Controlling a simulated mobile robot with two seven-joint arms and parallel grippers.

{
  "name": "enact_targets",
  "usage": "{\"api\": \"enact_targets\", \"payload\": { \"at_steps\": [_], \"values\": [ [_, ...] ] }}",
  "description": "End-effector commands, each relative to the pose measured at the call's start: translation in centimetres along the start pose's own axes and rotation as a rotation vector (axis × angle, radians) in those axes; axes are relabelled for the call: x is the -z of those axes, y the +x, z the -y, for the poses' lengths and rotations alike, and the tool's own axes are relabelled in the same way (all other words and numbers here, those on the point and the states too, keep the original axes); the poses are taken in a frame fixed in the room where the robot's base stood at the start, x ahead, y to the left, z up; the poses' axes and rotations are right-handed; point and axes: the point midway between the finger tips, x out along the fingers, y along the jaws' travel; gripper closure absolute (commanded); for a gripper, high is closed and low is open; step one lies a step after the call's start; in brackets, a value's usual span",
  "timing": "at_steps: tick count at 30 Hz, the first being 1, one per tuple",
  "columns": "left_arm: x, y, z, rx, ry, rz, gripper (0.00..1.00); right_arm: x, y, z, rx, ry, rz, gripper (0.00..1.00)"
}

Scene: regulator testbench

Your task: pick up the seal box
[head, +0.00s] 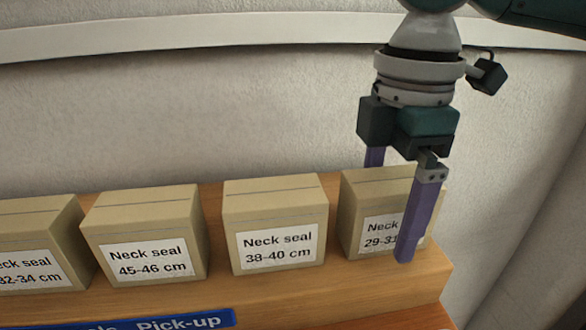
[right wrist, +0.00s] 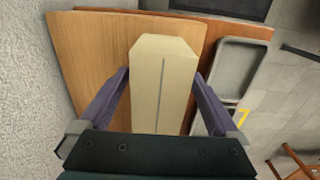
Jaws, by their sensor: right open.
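Several tan seal boxes with white labels stand in a row on a wooden shelf (head: 250,295) in the head view. The rightmost box (head: 352,215) has a partly hidden label that starts "Neck 29-31". My right gripper (head: 390,210) points down over this box, with its purple fingers open. One finger is in front of the label and the other is behind the box. My left gripper is not in view.
To the left stand boxes marked 38-40 cm (head: 275,225), 45-46 cm (head: 145,235) and one ending in 2-34 cm (head: 35,245). A pale wall (head: 180,120) rises behind the shelf. A grey tray (right wrist: 238,75) shows in the right wrist view.

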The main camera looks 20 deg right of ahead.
Motion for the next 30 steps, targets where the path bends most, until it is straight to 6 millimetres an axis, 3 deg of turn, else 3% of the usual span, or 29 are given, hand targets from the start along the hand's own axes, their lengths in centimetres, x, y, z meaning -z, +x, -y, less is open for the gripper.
{"api": "enact_targets", "payload": {
  "at_steps": [9,30],
  "values": [
    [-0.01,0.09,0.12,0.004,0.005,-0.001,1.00,-0.01,0.59,0.00,-0.001,-0.001,0.001,0.05],
    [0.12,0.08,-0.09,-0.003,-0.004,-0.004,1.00,0.01,0.55,-0.01,-0.001,-0.001,0.000,0.83]
  ]
}}
